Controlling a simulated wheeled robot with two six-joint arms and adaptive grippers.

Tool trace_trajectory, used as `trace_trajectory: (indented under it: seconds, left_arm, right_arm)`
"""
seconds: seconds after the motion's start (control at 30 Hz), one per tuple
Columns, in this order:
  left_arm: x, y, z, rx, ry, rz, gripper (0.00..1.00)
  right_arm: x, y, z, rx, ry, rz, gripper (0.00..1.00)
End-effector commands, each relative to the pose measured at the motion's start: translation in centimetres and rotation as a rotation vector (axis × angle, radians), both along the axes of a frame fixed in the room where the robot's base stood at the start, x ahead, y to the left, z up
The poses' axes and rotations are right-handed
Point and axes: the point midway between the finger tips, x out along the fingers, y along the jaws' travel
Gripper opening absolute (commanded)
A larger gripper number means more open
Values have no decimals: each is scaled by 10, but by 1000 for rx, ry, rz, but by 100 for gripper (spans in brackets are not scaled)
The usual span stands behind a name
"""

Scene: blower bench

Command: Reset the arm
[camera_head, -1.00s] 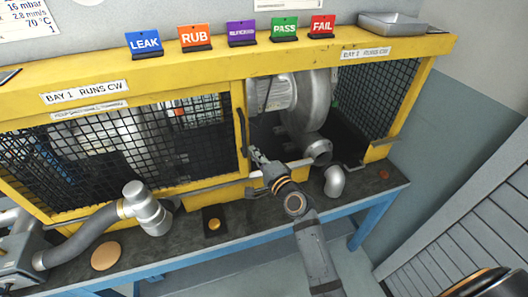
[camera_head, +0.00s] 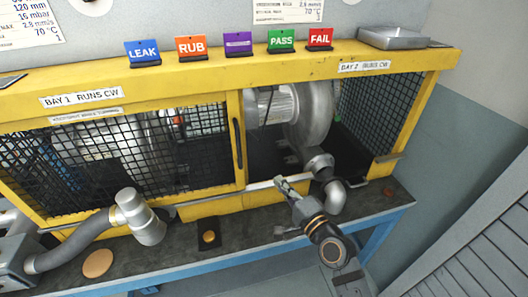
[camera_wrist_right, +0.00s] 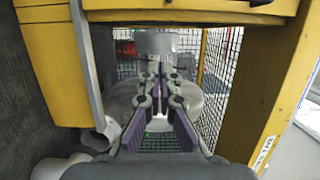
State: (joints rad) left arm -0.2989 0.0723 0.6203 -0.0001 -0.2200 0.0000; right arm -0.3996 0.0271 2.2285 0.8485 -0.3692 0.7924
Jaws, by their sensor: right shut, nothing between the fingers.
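My right arm comes in from the lower right of the head view. Its right gripper (camera_head: 281,184) is shut and empty, in front of the lower yellow rail at the open front of bay 2. In the right wrist view the gripper (camera_wrist_right: 158,78) shows its purple-padded fingers close together, pointing toward the grey blower. The blower (camera_head: 314,112) stands inside bay 2; it also shows behind the fingers in the wrist view (camera_wrist_right: 190,100). A grey elbow pipe (camera_head: 335,194) is just right of the gripper. My left gripper is not in view.
A yellow frame (camera_head: 215,86) with mesh panels encloses the bays; a black handle (camera_head: 238,144) is on its middle post. Coloured signs and a metal tray (camera_head: 392,38) stand on top.

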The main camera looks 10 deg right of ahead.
Motion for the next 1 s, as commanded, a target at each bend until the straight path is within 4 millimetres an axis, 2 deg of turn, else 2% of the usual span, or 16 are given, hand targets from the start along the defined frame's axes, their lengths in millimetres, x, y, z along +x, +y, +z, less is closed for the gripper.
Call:
trace_trajectory:
  seconds: [0.1, 0.17, 0.27, 0.3, 0.37, 0.4, 0.53, 0.63, 0.8, 1.0]
  left_arm:
    - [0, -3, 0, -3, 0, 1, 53]
    - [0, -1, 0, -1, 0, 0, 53]
    - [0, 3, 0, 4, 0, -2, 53]
    - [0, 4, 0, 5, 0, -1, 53]
    - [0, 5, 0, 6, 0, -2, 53]
    - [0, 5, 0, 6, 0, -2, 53]
    - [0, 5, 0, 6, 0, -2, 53]
    - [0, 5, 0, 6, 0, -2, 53]
    - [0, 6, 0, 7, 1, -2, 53]
    - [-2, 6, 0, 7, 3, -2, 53]
  right_arm:
    - [-1, 1, -2, -15, 5, 6, 0]
    - [-5, 6, -9, -85, 25, 31, 0]
    - [-24, 17, -41, -366, 108, 137, 0]
    - [-36, 19, -58, -512, 155, 194, 0]
    - [-56, 15, -84, -727, 231, 281, 0]
    - [-70, 10, -100, -853, 282, 336, 0]
    - [-113, -17, -136, -1173, 441, 499, 0]
    - [-145, -42, -152, -1353, 559, 611, 0]
    - [-197, -83, -162, -1578, 762, 790, 0]
    - [-182, -89, -241, -1553, 787, 808, 0]
